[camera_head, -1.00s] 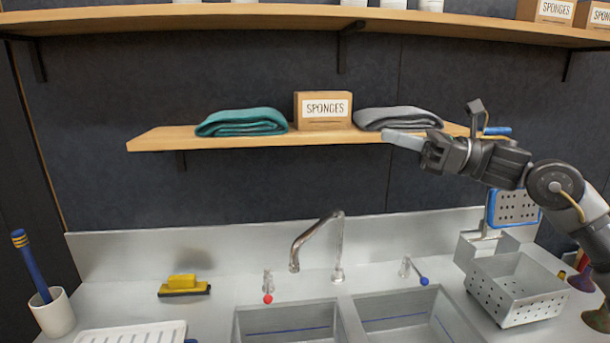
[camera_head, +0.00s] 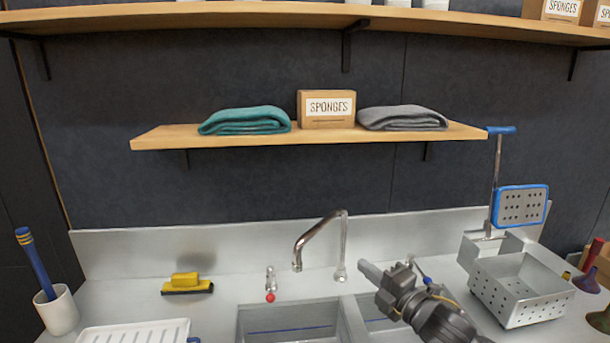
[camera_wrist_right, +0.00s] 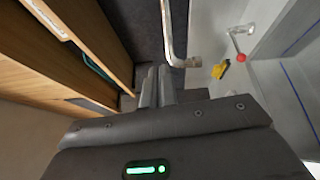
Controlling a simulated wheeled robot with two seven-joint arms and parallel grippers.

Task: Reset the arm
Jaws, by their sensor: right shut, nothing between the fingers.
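My right gripper (camera_head: 369,271) is low over the right sink basin, just right of the faucet, pointing up and to the left in the head view. Its fingers are together with nothing between them; they also show in the right wrist view (camera_wrist_right: 158,85). My right arm comes in from the bottom edge and hides part of the right basin and the blue-knobbed tap. My left gripper is not in view.
The faucet (camera_head: 341,245) stands close to my right gripper. A perforated metal basket (camera_head: 520,290) stands at right. The wooden shelf (camera_head: 340,137) with folded cloths and a sponge box is above. A yellow brush (camera_head: 187,284) and a white cup (camera_head: 57,311) are at left.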

